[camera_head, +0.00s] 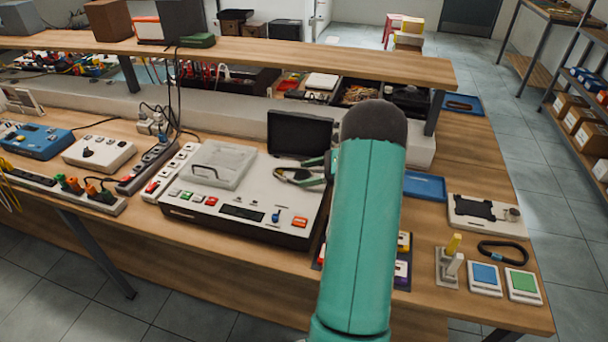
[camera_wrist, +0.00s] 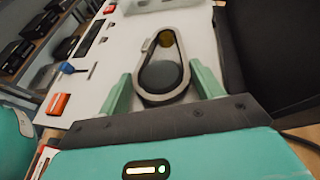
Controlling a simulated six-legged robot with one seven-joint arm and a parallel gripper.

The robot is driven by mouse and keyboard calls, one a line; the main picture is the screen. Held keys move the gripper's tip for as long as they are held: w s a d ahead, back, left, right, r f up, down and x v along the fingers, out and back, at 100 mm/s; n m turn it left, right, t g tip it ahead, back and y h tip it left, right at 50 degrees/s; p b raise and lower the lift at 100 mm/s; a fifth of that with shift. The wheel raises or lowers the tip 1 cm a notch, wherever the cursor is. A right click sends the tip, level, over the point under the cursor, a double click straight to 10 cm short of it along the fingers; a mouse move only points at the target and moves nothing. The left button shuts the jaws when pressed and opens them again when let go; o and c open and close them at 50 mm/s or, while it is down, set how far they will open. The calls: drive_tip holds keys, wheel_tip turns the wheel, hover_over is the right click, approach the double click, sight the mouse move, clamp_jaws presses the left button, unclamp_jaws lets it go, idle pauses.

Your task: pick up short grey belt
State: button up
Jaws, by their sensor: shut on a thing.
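The short grey belt (camera_wrist: 179,50) is a teardrop-shaped loop between my fingers in the wrist view. It runs around a dark round disc (camera_wrist: 160,76) and a smaller yellowish round piece (camera_wrist: 165,38). In the head view the belt (camera_head: 289,177) shows at the right side of the white panel machine (camera_head: 250,215), in front of its dark upright panel (camera_head: 299,134). My gripper (camera_head: 312,172) has its green fingers closed on the belt's wide end; it also shows in the wrist view (camera_wrist: 160,92). My arm hides part of the machine's right side.
A dark loop (camera_head: 503,252) lies at the right of the table, near a white fixture (camera_head: 484,211), switches and blue and green button blocks. A blue tray (camera_head: 425,186) lies behind my arm. A wooden shelf (camera_head: 250,62) spans the back above the table.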

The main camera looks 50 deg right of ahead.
wheel_tip(320, 180, up, 18)
idle(0.5)
drive_tip(key=shift+f, duration=0.1)
